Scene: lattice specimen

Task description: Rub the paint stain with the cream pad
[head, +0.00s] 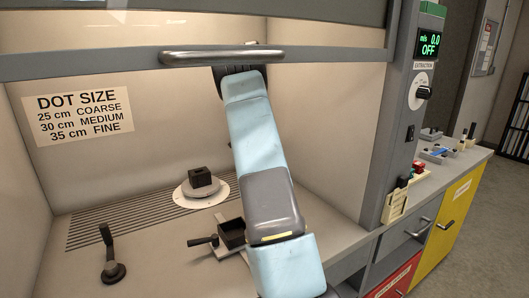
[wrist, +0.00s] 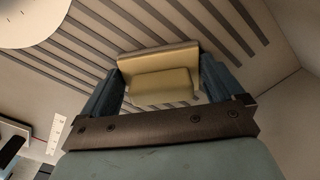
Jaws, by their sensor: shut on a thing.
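My gripper (wrist: 160,82) shows in the wrist view with its two blue-grey fingers shut on the sides of the cream pad (wrist: 162,85). The pad is a pale yellow block with a wider, darker cream part at its far side. Slotted hood floor shows beyond the pad; I cannot tell how far off it is. In the head view my arm reaches up into the fume hood, and its far end is at the sash handle; the fingers and pad cannot be made out there. I see no paint stain in either view.
A metal sash handle (head: 222,57) crosses near my arm's far end. On the hood floor stand a white round plate (head: 188,201) with a black block (head: 201,177), a dark open box (head: 232,232) with a handle, and a black lever (head: 111,262). A dot-size sign (head: 78,116) hangs left.

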